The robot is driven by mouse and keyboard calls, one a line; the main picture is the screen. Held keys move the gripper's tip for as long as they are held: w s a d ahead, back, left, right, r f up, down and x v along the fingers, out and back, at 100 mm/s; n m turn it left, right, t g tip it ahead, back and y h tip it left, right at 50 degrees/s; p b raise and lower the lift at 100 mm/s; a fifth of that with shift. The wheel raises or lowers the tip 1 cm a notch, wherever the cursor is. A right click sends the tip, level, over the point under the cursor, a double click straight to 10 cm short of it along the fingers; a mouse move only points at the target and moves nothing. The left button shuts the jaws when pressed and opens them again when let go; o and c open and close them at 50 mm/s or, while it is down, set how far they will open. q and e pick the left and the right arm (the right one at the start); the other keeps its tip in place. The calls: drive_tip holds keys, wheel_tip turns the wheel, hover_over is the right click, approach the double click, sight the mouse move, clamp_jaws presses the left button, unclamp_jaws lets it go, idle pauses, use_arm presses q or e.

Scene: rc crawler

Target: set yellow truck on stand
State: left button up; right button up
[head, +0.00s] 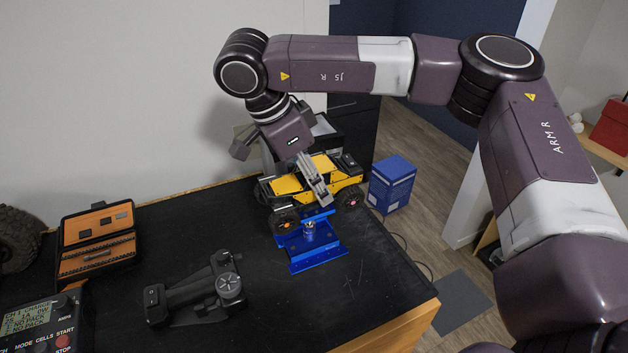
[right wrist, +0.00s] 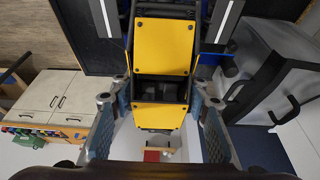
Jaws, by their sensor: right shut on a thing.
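The yellow truck (head: 287,184), with black wheels and trim, is near the back right of the black table. It overlaps the far side of the blue stand (head: 318,254) in the head view; I cannot tell whether it touches the stand or hangs clear. My right gripper (head: 316,180) reaches down from above and is shut on the truck's body. In the right wrist view the truck's yellow panels (right wrist: 163,45) lie between the two fingers (right wrist: 158,108). The far finger is mostly hidden in the head view. My left gripper is out of view.
A black controller-like device (head: 195,292) lies in front left of the stand. An open tool case (head: 97,255), a charger (head: 38,325) and a tire (head: 18,240) are at the left. A blue box (head: 391,185) stands beyond the table's right edge. The table's right front is clear.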

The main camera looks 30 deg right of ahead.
drive_tip(key=o, duration=1.6)
drive_tip(key=v, duration=1.2)
drive_tip(key=shift+s, duration=0.1)
